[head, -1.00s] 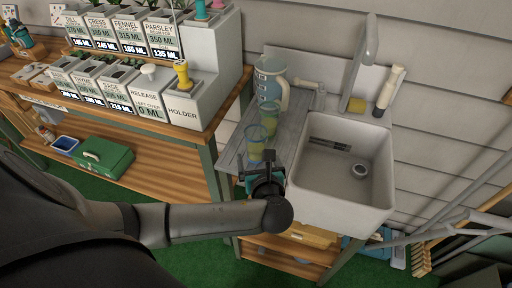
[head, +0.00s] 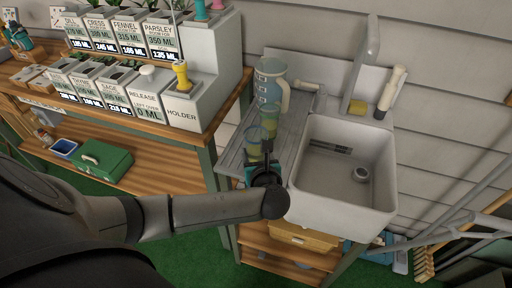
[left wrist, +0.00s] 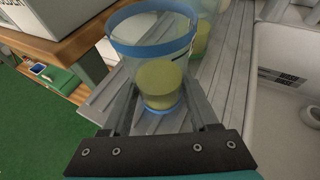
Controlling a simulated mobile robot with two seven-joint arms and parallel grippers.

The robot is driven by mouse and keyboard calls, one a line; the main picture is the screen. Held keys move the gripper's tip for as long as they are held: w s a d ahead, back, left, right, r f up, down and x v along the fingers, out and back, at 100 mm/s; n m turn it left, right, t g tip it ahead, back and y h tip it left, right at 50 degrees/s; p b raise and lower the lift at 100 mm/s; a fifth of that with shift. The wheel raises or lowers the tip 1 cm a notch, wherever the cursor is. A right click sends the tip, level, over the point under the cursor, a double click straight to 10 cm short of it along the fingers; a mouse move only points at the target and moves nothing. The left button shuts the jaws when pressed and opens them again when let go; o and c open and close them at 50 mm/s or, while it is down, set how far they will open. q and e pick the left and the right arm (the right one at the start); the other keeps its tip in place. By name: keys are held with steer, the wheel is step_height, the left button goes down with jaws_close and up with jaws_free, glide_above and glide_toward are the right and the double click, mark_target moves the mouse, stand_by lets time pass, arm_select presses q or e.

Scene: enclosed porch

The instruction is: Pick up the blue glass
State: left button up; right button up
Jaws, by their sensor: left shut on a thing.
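The blue glass (head: 254,147) is clear with a blue rim and holds yellow-green liquid. It stands upright over the front part of the grey drainboard, left of the sink. My left gripper (head: 265,168) is shut on it from the near side. In the left wrist view the glass (left wrist: 154,62) is between the two fingers (left wrist: 161,103), its blue rim and blue base both showing. I cannot tell whether its base touches the board. My right gripper is not in view.
A second glass (head: 270,118) with similar liquid stands just behind, and a blue pitcher (head: 269,80) stands beyond it. The white sink (head: 343,200) is close on the right. A wooden bench (head: 208,128) with planters is on the left.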

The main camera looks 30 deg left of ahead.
arm_select(q)
jaws_close()
